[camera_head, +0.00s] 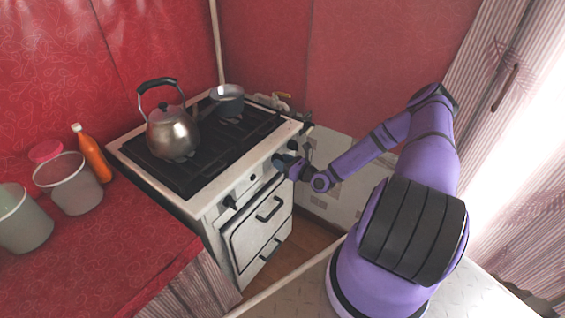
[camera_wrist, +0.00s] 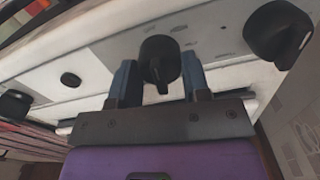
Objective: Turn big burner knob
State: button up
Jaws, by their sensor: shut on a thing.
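The white stove (camera_head: 255,225) stands against the red wall, with its knobs on the front panel. In the wrist view a black round knob (camera_wrist: 160,60) with a pointer ridge sits between the two blue fingers of my gripper (camera_wrist: 160,85). The fingers flank the knob and are closed on it. The pointer ridge points down in that view. In the head view my gripper (camera_head: 288,165) is at the right part of the stove's front panel, and it hides the knob it holds. Another black knob (camera_wrist: 278,32) is to the right in the wrist view, and one (camera_wrist: 14,104) is at the far left.
A kettle (camera_head: 172,132) and a small pot (camera_head: 228,98) stand on the stove top. A red counter (camera_head: 110,260) at left bears an orange bottle (camera_head: 91,155) and cups. A small black button (camera_wrist: 70,79) is on the panel, left of the held knob.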

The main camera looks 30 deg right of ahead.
jog(key=m, duration=0.7)
dwell(0.6)
jog(key=o, duration=0.9)
jog(key=v, duration=1)
jog(key=shift+s+d, duration=0.15)
jog(key=shift+s, duration=0.25)
